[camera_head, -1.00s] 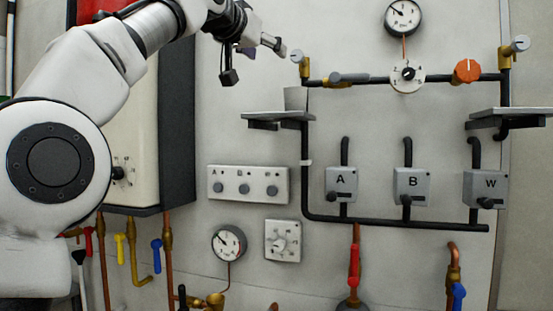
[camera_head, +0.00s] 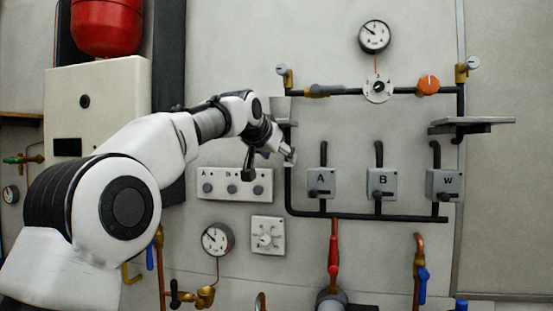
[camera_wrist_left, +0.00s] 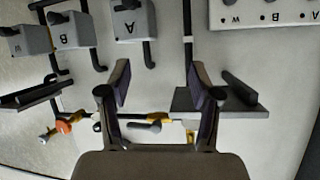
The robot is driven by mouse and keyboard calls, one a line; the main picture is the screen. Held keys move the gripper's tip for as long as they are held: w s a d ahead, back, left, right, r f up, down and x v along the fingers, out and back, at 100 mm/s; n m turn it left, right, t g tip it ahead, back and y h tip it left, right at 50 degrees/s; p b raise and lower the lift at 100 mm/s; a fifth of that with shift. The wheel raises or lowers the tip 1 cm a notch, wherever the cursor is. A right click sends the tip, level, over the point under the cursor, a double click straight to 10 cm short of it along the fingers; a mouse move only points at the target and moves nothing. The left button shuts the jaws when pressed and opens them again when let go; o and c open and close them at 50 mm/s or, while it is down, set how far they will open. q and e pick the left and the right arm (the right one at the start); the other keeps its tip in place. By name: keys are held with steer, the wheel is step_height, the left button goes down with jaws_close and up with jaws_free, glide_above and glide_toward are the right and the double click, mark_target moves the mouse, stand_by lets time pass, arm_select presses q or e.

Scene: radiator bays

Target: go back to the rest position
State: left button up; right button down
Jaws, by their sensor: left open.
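My left gripper (camera_head: 272,160) is in the middle of the head view, in front of the wall and just left of the box marked A (camera_head: 320,184). In the left wrist view its two fingers (camera_wrist_left: 158,88) stand wide apart with nothing between them. The wrist view is upside down relative to the head view. In it the box A (camera_wrist_left: 134,20) lies beyond the fingertips, and a dark shelf (camera_wrist_left: 222,102) shows behind the right-hand finger. I cannot tell the exact gap to the wall. My right gripper is in neither view.
Boxes B (camera_head: 382,185) and W (camera_head: 444,185) stand right of A on the black pipe. A shelf (camera_head: 472,126) juts out at the right. A three-knob panel (camera_head: 235,184), a gauge (camera_head: 217,239) and a boiler (camera_head: 99,110) with a red tank (camera_head: 107,27) are nearby.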

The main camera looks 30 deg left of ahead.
arm_select(q)
steer(key=shift+w+f, duration=0.2)
steer(key=shift+f, duration=0.25)
